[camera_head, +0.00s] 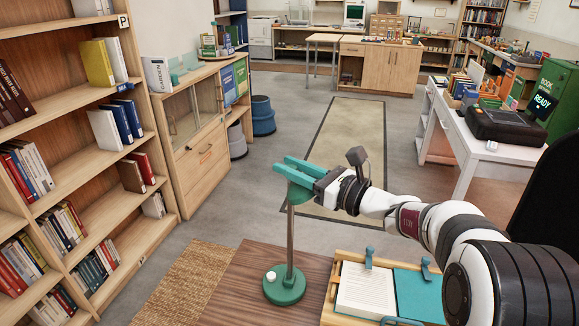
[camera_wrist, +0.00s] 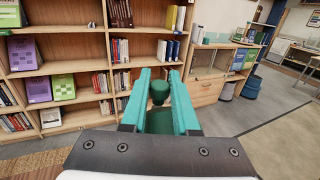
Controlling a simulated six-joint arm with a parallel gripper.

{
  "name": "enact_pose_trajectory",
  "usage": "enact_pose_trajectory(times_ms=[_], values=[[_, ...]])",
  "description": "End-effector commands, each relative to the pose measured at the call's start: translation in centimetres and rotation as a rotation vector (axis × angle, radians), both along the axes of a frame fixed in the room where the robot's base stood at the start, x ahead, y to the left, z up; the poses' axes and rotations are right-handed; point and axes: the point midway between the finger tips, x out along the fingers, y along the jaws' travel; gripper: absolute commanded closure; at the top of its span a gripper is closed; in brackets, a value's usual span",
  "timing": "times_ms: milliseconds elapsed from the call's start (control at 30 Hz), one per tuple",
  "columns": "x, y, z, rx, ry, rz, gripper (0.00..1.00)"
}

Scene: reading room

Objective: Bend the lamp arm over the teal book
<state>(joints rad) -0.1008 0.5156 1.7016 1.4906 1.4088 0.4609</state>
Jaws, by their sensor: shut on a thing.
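A green desk lamp stands upright on a wooden table, with a round base (camera_head: 284,285) and a thin grey pole (camera_head: 291,240). My gripper (camera_head: 290,168), with teal fingers, is shut on the lamp's green upper part (camera_head: 298,192) at the top of the pole. In the wrist view, the rounded green lamp part (camera_wrist: 160,92) sits between my fingers (camera_wrist: 158,74). A teal panel, seemingly the teal book (camera_head: 420,296), lies in a wooden tray to the right of the lamp, beside a white page. The lamp head is apart from it, up and to the left.
The wooden tray (camera_head: 335,318) has teal clips (camera_head: 368,258) along its back edge. A tall bookshelf (camera_head: 75,130) stands at the left. A low cabinet (camera_head: 200,150) is behind it. A white table (camera_head: 480,140) with a black case stands at the right.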

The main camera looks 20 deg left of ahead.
Motion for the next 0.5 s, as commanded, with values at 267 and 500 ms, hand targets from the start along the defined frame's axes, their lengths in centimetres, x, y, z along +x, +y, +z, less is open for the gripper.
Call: enact_pose_trajectory(times_ms=[267,500], values=[[0.1,-4.7,-0.6,0.127,0.006,-0.005,1.00],[0.1,-10.8,-1.9,0.227,0.002,-0.006,1.00]])
